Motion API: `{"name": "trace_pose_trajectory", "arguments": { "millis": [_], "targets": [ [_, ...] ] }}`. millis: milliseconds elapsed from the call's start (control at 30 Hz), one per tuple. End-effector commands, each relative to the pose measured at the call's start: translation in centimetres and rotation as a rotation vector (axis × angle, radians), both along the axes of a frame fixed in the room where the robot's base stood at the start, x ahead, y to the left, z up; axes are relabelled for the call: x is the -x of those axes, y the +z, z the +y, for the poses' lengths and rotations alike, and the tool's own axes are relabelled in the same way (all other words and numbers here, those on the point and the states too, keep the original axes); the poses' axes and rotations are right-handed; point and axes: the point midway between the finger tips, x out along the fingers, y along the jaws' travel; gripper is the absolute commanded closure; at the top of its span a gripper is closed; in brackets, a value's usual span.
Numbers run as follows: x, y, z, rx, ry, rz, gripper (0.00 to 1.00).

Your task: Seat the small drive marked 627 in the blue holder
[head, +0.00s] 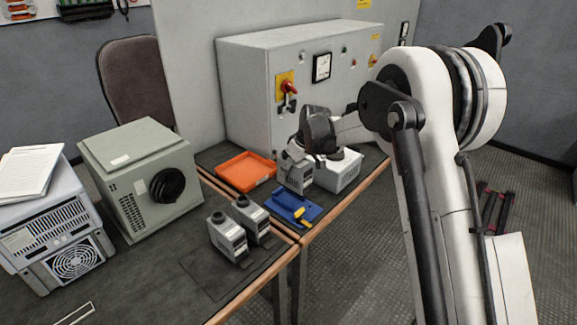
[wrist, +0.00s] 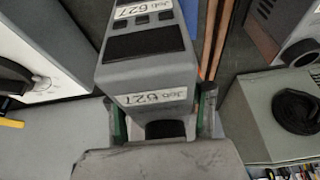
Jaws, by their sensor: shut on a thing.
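The small drive marked 627 (wrist: 152,72) is a grey box with white "Job 627" labels and dark panels, large in the wrist view. My gripper (wrist: 160,112) is shut on it, with a finger at each side of its labelled end. In the head view the held drive (head: 299,178) hangs under my gripper (head: 298,156), just behind the blue holder (head: 291,207). I cannot tell whether its bottom touches the bench. The blue holder lies flat on the bench near its front edge, with a yellow lever (head: 302,216) at its front right. No drive shows in it.
An orange tray (head: 245,171) lies left of the holder. A pale grey box (head: 341,172) stands close right of the held drive. Two similar drives (head: 227,236) (head: 253,219) stand front left on a dark mat. A large cabinet (head: 293,83) with a red switch closes off the back.

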Motion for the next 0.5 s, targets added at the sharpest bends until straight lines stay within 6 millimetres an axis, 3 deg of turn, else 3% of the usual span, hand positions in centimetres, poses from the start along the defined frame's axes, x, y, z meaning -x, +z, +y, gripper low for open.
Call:
{"name": "trace_pose_trajectory", "arguments": {
  "millis": [233, 500],
  "targets": [
    [-0.5, -0.2, 1.0, -0.002, 0.032, -0.003, 1.0],
    [-0.5, -2.0, 0.9, -0.001, 0.03, -0.003, 1.0]
  ]
}}
